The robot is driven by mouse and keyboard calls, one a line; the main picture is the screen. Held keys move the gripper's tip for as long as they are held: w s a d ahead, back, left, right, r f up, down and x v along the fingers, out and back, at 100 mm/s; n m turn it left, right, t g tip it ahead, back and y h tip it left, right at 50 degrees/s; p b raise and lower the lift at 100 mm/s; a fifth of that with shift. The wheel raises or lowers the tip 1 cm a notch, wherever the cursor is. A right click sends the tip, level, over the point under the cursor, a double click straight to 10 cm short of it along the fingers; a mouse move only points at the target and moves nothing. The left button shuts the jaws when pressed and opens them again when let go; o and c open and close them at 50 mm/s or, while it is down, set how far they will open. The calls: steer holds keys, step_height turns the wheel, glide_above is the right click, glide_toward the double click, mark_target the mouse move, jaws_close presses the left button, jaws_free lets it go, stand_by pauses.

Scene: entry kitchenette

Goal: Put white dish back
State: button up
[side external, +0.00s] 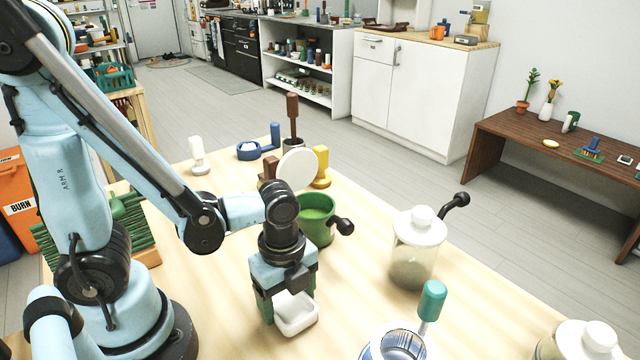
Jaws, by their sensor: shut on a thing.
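A small white square dish (297,316) with rounded corners is at the front middle of the light wooden table (210,325). My gripper (287,297) points down from above and is shut on the dish at its back side. The gripper hides part of the dish. I cannot tell whether the dish touches the table or is held just above it.
A green mug (317,219) stands close behind my gripper. A glass jar (417,250) with a white lid stands to the right. A white disc (298,168) stands upright further back. A green rack (131,216) is at the left. Bare table lies right of the dish.

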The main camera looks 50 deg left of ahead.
mark_target(292, 305)
steer(key=shift+f, duration=0.1)
steer(key=o, duration=1.3)
steer(key=shift+f, duration=0.1)
steer(key=shift+r, duration=6)
steer(key=w+a+n+t, duration=0.2)
steer(key=n, duration=0.4)
steer(key=w+a+r+n+t, duration=0.1)
steer(key=w+a+n+t, duration=0.1)
steer(key=n, duration=0.4)
steer(key=w+a+n+t, duration=0.2)
steer(key=n+t, duration=0.1)
steer(key=n, duration=0.3)
steer(key=shift+w+r, duration=0.25)
steer(key=shift+r, duration=0.05)
